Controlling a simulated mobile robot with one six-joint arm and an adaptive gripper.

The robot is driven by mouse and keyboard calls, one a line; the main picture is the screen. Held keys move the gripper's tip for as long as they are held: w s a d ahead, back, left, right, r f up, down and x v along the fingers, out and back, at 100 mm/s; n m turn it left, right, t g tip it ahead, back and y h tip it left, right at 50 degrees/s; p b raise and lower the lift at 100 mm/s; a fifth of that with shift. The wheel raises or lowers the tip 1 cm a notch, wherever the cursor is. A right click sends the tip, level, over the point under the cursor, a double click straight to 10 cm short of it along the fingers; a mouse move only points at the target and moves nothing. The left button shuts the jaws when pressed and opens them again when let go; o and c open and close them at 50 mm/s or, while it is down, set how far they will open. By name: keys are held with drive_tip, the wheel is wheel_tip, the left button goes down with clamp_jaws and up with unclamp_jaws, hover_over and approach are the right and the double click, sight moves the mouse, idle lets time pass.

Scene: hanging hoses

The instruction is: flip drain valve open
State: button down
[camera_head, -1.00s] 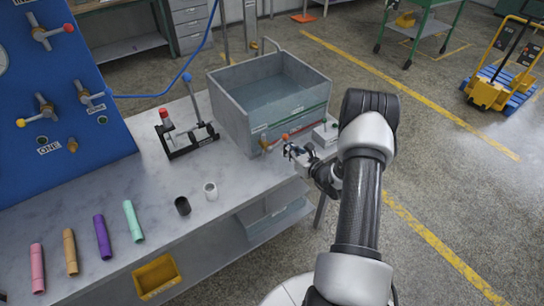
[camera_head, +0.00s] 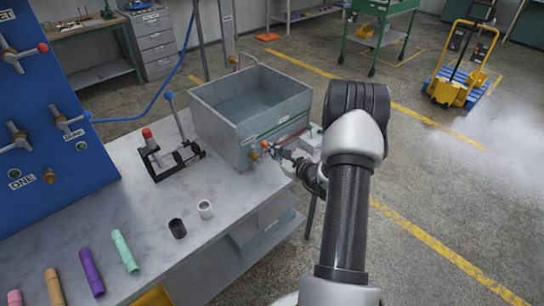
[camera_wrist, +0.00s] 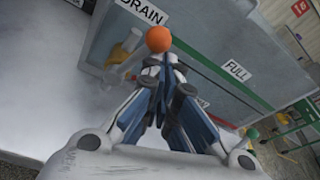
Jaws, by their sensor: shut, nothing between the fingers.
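The drain valve is a brass fitting (camera_head: 254,155) low on the front of the grey water tank (camera_head: 222,125). Its orange ball handle end (camera_head: 264,144) shows just right of the brass body. In the wrist view the orange ball (camera_wrist: 159,38) sits directly beyond my fingertips, with the brass body (camera_wrist: 123,48) to its left under a DRAIN label (camera_wrist: 142,11). My gripper (camera_wrist: 163,66) is shut and empty, its tips at the ball's lower edge. I cannot tell whether they touch.
The tank stands on a marble-topped bench (camera_head: 150,215). The floor right of my arm is open, with mist.

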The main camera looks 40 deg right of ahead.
drive_tip(key=shift+a+r, duration=0.45)
drive_tip(key=shift+a, duration=0.1)
idle(0.4)
drive_tip(key=shift+s, duration=0.1)
